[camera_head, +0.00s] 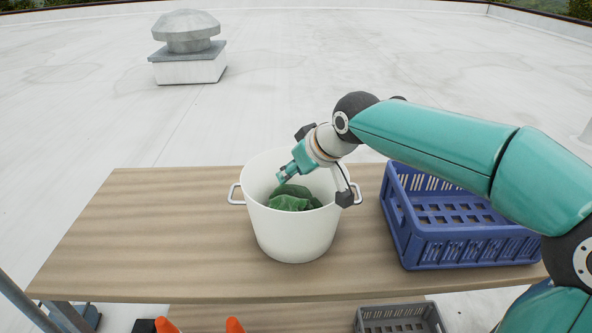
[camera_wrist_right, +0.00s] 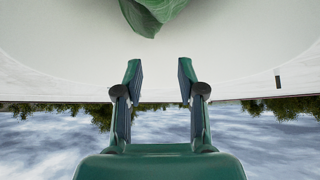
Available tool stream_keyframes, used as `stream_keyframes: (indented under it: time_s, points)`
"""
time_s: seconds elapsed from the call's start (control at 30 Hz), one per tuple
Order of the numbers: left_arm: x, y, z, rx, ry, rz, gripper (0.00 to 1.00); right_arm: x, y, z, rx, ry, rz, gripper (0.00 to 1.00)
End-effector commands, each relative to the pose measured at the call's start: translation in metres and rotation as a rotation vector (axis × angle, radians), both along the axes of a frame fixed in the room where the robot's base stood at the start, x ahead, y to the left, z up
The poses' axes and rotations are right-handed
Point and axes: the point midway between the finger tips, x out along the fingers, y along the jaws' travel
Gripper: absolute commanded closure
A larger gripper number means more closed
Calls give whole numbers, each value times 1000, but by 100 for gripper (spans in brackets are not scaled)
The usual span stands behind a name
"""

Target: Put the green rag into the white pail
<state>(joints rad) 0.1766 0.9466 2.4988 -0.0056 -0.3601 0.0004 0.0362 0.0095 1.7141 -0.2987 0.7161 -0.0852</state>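The white pail (camera_head: 292,233) stands upright on the wooden table, with a handle on each side. The green rag (camera_head: 291,199) lies crumpled inside it, below the rim. My right gripper (camera_head: 284,177) is at the pail's mouth, over the rag. In the right wrist view my right gripper's fingers (camera_wrist_right: 160,76) are spread with nothing between them. The rag (camera_wrist_right: 150,14) shows there beyond the fingertips, apart from them, against the pail's pale inner wall (camera_wrist_right: 60,40). My left gripper is not in view.
A blue crate (camera_head: 465,247) stands on the table (camera_head: 160,230) to the right of the pail, under my right arm. The table left of the pail is clear. A roof vent (camera_head: 188,50) stands far back.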

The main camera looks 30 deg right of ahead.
Motion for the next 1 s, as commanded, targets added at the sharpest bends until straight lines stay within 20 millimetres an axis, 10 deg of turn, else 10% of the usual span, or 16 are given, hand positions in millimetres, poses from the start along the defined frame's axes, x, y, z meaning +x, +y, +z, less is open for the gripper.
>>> stream_keyframes:
  time_s: [0.13, 0.3, 0.53, 0.73, 1.0]
  points:
    - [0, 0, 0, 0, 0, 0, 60, 0, 0, 0, 0, 0, 0, 59]
    - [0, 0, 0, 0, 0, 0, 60, 0, 0, 0, 0, 0, 0, 31]
    - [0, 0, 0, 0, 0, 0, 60, 0, 0, 0, 0, 0, 0, 29]
    - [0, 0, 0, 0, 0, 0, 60, 0, 0, 0, 0, 0, 0, 0]
    - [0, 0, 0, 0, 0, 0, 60, 0, 0, 0, 0, 0, 0, 0]
